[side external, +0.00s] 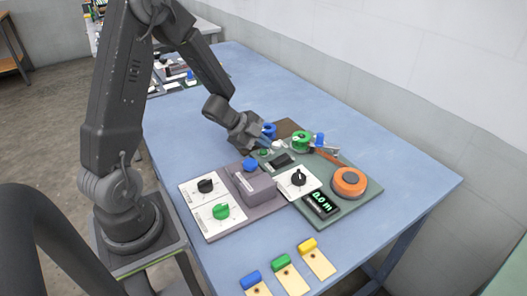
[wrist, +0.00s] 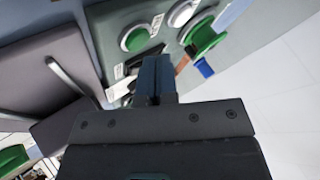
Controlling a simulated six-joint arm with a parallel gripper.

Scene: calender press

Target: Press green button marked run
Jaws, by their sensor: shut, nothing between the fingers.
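A small round green button (side external: 264,153) sits on the panel just below my gripper's tip in the side view. In the wrist view, a green button in a pale ring (wrist: 135,39) shows beyond my fingers, a little to their left. Small labels lie beside it, too small to read, so I cannot confirm the run marking. My gripper (side external: 266,142) is tilted down over the back part of the panel. Its two fingers (wrist: 155,64) are together and empty. I cannot tell whether the tip touches anything.
A green spool (side external: 301,140) with a blue knob (side external: 319,139) stands right of the gripper. An orange roll (side external: 348,182), a lit display (side external: 321,203) and a grey block (side external: 254,186) are nearer. Colored tags (side external: 290,275) lie in front. The blue table (side external: 400,170) is clear at right.

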